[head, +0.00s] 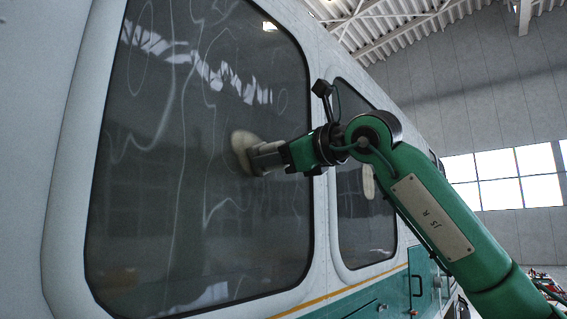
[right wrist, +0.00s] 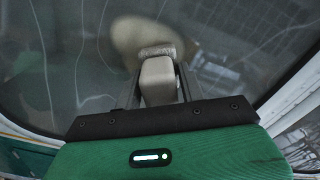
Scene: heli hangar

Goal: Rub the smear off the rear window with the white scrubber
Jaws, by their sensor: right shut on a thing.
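The large dark window (head: 150,200) fills the middle of the head view, set in a white body; its glass also shows in the right wrist view (right wrist: 70,70). My right gripper (head: 262,158) is shut on the white scrubber, whose pale block (right wrist: 158,82) sits between the fingers. The scrubber's pad (head: 243,152) is at the glass, right of the middle; I cannot tell whether it touches. A hazy tan oval (right wrist: 138,36) lies just beyond the pad, either smear or reflection. Thin pale wavy lines run over the glass. My left gripper is not in view.
A second, smaller window (head: 365,225) is to the right, with a pale oval (head: 368,182) on it. A white frame post (head: 320,215) divides the windows. Green lower panels (head: 422,280) with a handle lie below. Hangar wall and bright windows are behind.

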